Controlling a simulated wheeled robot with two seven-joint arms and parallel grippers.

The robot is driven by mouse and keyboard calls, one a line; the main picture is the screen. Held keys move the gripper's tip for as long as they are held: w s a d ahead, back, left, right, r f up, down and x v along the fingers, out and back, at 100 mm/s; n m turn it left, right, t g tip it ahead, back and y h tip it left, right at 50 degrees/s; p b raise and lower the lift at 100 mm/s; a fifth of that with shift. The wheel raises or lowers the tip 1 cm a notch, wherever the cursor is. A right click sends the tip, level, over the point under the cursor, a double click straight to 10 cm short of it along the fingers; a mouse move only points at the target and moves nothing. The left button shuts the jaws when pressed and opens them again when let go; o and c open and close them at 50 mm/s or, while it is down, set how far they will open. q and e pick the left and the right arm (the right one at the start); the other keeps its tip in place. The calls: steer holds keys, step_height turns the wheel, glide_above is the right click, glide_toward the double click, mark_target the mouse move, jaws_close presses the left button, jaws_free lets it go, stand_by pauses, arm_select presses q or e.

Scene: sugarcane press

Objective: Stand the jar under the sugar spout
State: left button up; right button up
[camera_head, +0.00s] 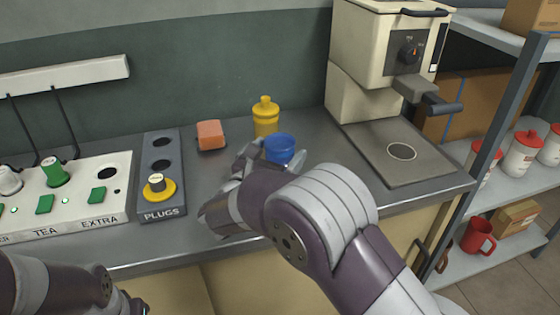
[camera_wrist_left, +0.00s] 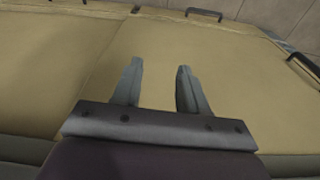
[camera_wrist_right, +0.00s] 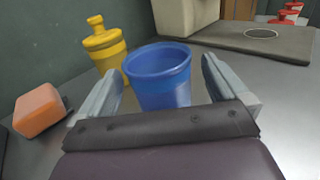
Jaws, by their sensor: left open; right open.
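A blue open-topped vessel (camera_head: 281,147), which may be the jar, stands upright on the grey counter. In the right wrist view the same blue vessel (camera_wrist_right: 160,82) is between the spread fingers of my open right gripper (camera_wrist_right: 160,72), with no clear grip on it. The cream machine (camera_head: 385,45) at the back right has a dark-handled spout part (camera_head: 425,92) above a flat grey plate (camera_head: 410,160) with a pale ring mark (camera_head: 401,151). My left gripper (camera_wrist_left: 160,67) is open and empty, in front of the tan cupboard doors.
A yellow bottle (camera_head: 265,116) stands close behind the blue vessel, and an orange block (camera_head: 210,135) lies to its left. A plug panel (camera_head: 162,185) and switch box (camera_head: 75,195) are farther left. Shelves (camera_head: 530,190) with red-lidded jars (camera_head: 523,152) stand at right. The plate is bare.

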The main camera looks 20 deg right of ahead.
steer(key=c, duration=1.3)
steer(key=shift+r, duration=0.15)
steer(key=shift+c, duration=0.6)
